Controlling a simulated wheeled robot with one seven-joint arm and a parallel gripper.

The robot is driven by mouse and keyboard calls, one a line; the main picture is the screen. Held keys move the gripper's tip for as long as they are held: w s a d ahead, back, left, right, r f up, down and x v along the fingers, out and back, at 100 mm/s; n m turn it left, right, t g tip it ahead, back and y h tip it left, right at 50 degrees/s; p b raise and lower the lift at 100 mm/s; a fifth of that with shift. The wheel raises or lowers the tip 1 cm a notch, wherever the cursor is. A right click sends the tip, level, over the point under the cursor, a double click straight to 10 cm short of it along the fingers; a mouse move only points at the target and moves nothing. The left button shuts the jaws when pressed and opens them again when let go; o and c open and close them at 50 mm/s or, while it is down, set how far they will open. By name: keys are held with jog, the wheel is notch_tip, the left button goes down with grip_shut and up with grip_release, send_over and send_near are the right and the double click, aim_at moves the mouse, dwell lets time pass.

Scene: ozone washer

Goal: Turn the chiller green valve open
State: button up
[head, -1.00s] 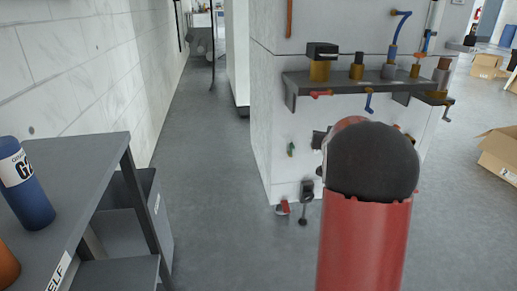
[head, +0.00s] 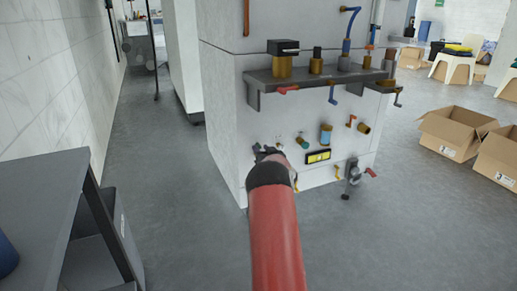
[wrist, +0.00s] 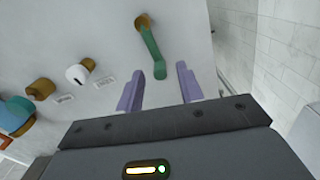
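The green valve handle (wrist: 151,48) hangs from a brass stem (wrist: 142,21) on the white machine face in the wrist view. My gripper (wrist: 158,84) is open, with its two purple fingers apart. The handle's free end is at or just beyond the gap between the fingertips; I see no contact. In the head view my gripper (head: 268,152) is at the machine's lower front, near its left edge. My arm and gripper seem to hide the green handle there.
On the white machine (head: 225,125), a dark shelf (head: 310,86) with several fittings juts out above my gripper. A grey shelf unit (head: 45,205) stands left. Open boxes (head: 455,133) lie right.

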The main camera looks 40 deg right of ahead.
jog(key=shift+x, duration=1.15)
grip_shut()
